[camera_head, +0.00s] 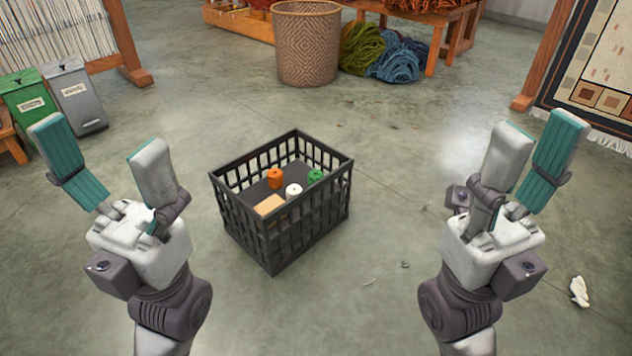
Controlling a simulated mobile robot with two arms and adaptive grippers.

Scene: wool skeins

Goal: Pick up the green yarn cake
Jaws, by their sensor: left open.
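The green yarn cake (315,176) lies inside a black slatted crate (281,237) on the floor, near the crate's right wall, which partly hides it. An orange yarn cake (275,178), a white yarn cake (293,191) and a tan block (268,205) lie in the same crate. My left gripper (96,146) is open and empty, to the left of the crate and apart from it. My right gripper (533,148) is open and empty, to the right of the crate and apart from it. Neither touches the green yarn cake.
A woven basket (306,45) stands behind the crate, with green skeins (361,48) and blue skeins (397,62) beside it. A green bin (27,107) and a grey bin (76,95) stand at the left. A white scrap (579,291) lies at the right. The floor around the crate is mostly clear.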

